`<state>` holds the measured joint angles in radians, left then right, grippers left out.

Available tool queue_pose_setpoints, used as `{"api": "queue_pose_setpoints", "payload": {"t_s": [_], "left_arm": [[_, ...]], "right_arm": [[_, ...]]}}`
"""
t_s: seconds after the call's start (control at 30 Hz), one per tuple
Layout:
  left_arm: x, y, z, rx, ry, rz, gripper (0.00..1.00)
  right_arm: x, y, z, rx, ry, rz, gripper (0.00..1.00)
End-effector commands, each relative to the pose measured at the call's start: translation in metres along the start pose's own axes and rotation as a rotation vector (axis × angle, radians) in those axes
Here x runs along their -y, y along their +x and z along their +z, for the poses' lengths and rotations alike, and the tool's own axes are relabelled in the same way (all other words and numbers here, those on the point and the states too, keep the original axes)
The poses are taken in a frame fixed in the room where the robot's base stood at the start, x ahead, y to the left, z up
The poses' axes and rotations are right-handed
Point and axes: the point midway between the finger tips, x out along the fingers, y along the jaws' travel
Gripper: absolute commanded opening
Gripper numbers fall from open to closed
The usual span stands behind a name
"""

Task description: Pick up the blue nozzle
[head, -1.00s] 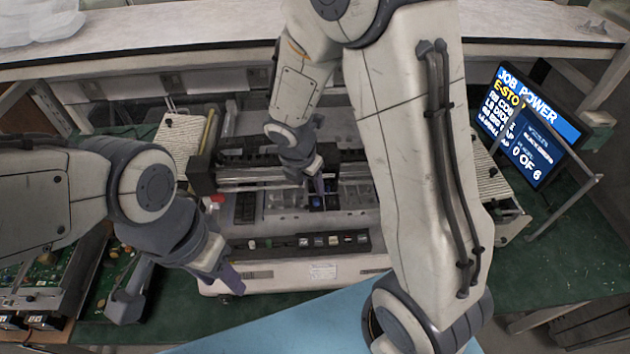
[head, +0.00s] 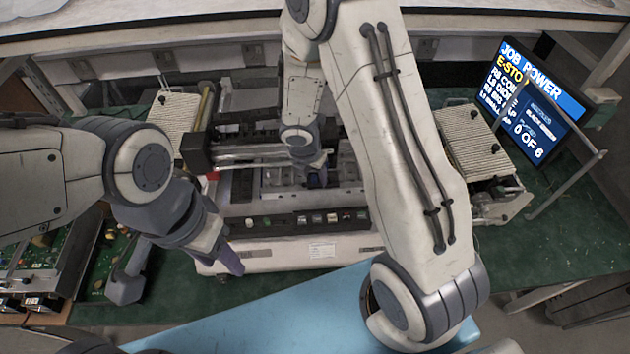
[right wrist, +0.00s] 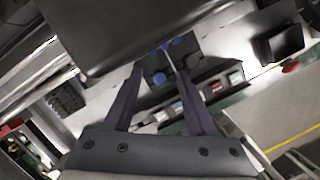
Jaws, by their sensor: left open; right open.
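My right gripper (head: 317,172) is over the middle of the machine in the head view. In the right wrist view its two purple fingers (right wrist: 160,62) are apart, with no object clamped between them. A dark block with several small blue nozzles (right wrist: 158,78) shows between and just beyond the fingers. In the head view a blue spot (head: 316,180) shows at the right fingertips, mostly hidden by the gripper. I cannot tell whether the fingers touch a nozzle. My left gripper (head: 230,262) hangs empty at the machine's front left edge.
The white machine (head: 290,253) has a row of small switches on its front panel (head: 300,221). Striped feeders stand at its left (head: 176,122) and right (head: 472,143). A monitor (head: 535,97) stands at the right. Green circuit boards (head: 52,250) lie at the left.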

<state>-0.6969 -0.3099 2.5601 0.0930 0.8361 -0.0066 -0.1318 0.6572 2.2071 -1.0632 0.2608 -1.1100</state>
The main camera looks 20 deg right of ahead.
Motion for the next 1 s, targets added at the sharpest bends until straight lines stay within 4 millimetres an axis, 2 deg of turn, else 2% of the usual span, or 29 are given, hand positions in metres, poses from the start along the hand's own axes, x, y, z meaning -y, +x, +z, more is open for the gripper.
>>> {"api": "queue_pose_setpoints", "payload": {"t_s": [0.17, 0.27, 0.3, 0.33, 0.83, 1.0], "left_arm": [[0.0, -0.0005, -0.0001, 0.0, 0.0, 0.0, 0.5], [0.0, -0.0005, -0.0001, 0.0, 0.0, 0.0, 0.5], [0.0, -0.0005, -0.0001, 0.0, 0.0, 0.0, 0.5], [0.0, -0.0005, -0.0001, 0.0, 0.0, 0.0, 0.5], [0.0, -0.0008, -0.0001, 0.0, 0.0, 0.0, 0.5], [-0.0004, -0.0057, -0.0003, 0.0, 0.0, 0.0, 0.5]], "right_arm": [[-0.0002, -0.0005, 0.0003, 0.0, 0.0, 0.001, 0.56], [-0.0002, -0.0006, 0.0002, 0.0, 0.0, 0.001, 0.22], [-0.0002, -0.0006, 0.0002, 0.0, 0.001, 0.001, 0.06], [-0.0002, -0.0007, 0.0002, 0.0, 0.001, 0.001, 0.0], [-0.0001, -0.0011, 0.0003, 0.0, 0.001, 0.001, 0.0], [-0.0004, -0.0094, 0.0029, 0.001, 0.002, 0.002, 0.0]]}}
